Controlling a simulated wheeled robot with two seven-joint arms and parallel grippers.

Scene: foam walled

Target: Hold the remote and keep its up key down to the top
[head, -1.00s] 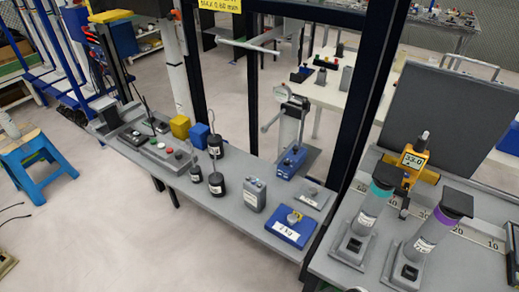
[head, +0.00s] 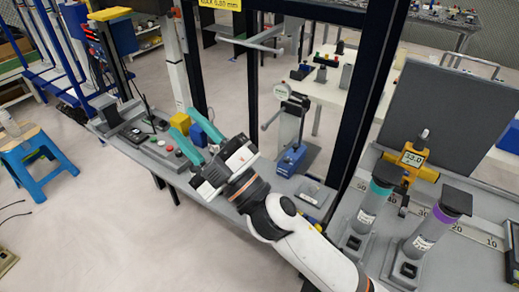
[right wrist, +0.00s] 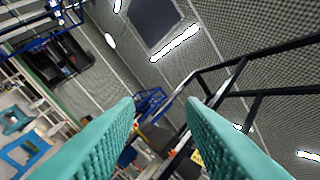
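My right gripper (head: 183,123) comes in from the lower right over the bench in the head view. Its two teal fingers are spread, with nothing between them, and point toward the far left. The right wrist view also shows the fingers (right wrist: 160,100) apart and empty, facing the room and ceiling. A grey control box (head: 158,150) with coloured buttons lies on the bench just left of the fingertips. I cannot tell whether it or another item there is the remote, and no up key can be made out. My left gripper is not in view.
Beyond the fingers are a yellow block (head: 181,121) and a blue block (head: 207,128). A dial gauge stand (head: 291,120) and dark frame posts (head: 255,80) rise behind my arm. Two capped cylinders (head: 373,200) stand at right.

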